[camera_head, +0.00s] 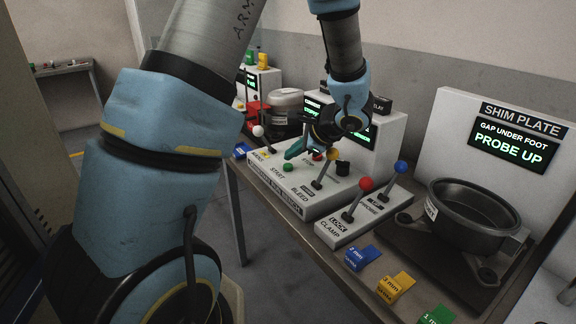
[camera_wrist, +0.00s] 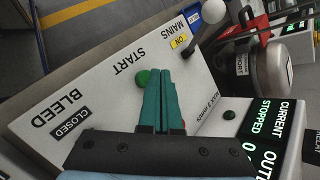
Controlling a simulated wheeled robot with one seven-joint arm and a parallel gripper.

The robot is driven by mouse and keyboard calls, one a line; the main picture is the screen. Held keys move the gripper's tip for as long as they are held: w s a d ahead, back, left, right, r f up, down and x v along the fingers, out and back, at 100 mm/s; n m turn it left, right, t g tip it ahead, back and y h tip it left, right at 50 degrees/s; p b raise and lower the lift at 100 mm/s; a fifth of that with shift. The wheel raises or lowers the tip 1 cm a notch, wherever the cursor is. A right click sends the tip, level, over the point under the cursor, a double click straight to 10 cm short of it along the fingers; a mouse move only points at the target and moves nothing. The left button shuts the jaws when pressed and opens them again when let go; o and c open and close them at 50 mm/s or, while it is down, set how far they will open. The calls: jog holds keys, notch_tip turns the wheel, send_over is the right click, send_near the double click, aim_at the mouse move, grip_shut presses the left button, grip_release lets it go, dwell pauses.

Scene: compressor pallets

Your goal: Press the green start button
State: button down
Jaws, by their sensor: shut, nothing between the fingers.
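The green start button (camera_head: 288,168) sits on the sloped white control panel (camera_head: 318,196) beside the START label. A red stop button is mostly hidden behind the fingers. A display (camera_wrist: 268,118) reads CURRENT STOPPED.
A yellow-knobbed bleed lever (camera_head: 332,154) stands close to my gripper. Red-knobbed (camera_head: 366,184) and blue-knobbed (camera_head: 400,167) levers stand on the clamp panel to the right. A white-knobbed mains lever (camera_wrist: 213,11) stands beyond the button. Coloured shim blocks (camera_head: 362,257) lie along the front edge.

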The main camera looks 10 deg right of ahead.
jog(key=shift+f, duration=0.15)
dwell(0.3)
jog(key=shift+f+b, duration=0.3)
jog(key=shift+b, duration=0.3)
jog(key=shift+s+f+b, duration=0.3)
jog(key=shift+f+b, duration=0.55)
jog(key=shift+f, duration=0.1)
dwell(0.9)
jog(key=shift+d+r, duration=0.1)
jog(key=shift+r, duration=0.05)
jog(key=shift+w+d+r+p, duration=0.1)
jog(key=shift+d+r+p, duration=0.2)
jog(key=shift+r, duration=0.2)
jog(key=shift+w+d+r+p, duration=0.1)
jog(key=shift+d+r+p, duration=0.05)
jog(key=shift+r+p, duration=0.3)
jog(key=shift+r, duration=0.1)
jog(key=shift+r+p, duration=0.95)
jog(key=shift+r, duration=0.35)
jog(key=shift+a+r+p, duration=0.25)
jog(key=shift+r+p, duration=0.5)
jog(key=shift+r, duration=0.4)
